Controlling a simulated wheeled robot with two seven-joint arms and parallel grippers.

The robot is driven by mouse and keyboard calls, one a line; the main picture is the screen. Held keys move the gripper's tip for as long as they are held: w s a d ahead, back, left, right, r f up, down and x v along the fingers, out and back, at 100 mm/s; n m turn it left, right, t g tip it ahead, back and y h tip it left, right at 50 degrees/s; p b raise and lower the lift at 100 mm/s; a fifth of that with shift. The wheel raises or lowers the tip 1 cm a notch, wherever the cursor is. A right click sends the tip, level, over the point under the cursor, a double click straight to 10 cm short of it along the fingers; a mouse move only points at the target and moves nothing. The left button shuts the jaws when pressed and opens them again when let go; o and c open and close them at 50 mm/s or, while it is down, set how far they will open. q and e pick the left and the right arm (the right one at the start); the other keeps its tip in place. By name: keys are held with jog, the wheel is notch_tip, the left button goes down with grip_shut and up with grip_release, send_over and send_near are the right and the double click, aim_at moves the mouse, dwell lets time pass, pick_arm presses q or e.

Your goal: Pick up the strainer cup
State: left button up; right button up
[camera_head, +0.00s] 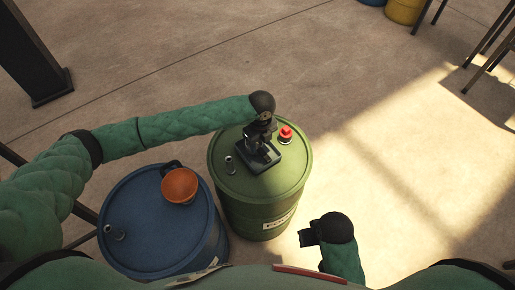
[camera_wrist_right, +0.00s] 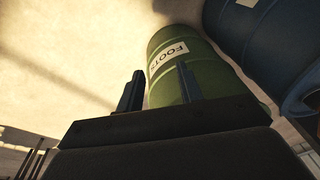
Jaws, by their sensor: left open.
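My left gripper (camera_head: 263,130) is above the green barrel, pointing down and open. It overlaps the dark screw press (camera_head: 264,158) on the barrel's lid, so its fingertips are hard to separate from it. I cannot pick out the strainer cup with certainty. A small grey cylindrical piece (camera_head: 230,164) stands on the lid left of the press. A red-topped piece with a pale base (camera_head: 285,135) stands right of it. My right gripper (camera_head: 307,238) is right of the barrel and empty; its two fingers (camera_wrist_right: 158,85) are apart in the right wrist view.
The green barrel (camera_head: 255,210) bears a white label, reading FOOTS in the wrist view. A blue barrel (camera_head: 150,240) stands to its left, with an orange bowl (camera_head: 180,185) and a dark curved piece (camera_head: 171,165) on top. Bare floor lies to the right.

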aim_at(260, 149)
pick_arm(q)
jog(key=shift+f, duration=0.2)
notch_tip(260, 149, down, 5)
jog(key=shift+w+a+r+p, duration=0.1)
jog(key=shift+w+r+p, duration=0.05)
jog(key=shift+p, duration=0.65)
pick_arm(e)
notch_tip(260, 149, down, 8)
jog(key=w, duration=0.1)
jog(key=shift+w+r, duration=0.25)
jog(key=shift+w, duration=0.1)
pick_arm(q)
grip_shut()
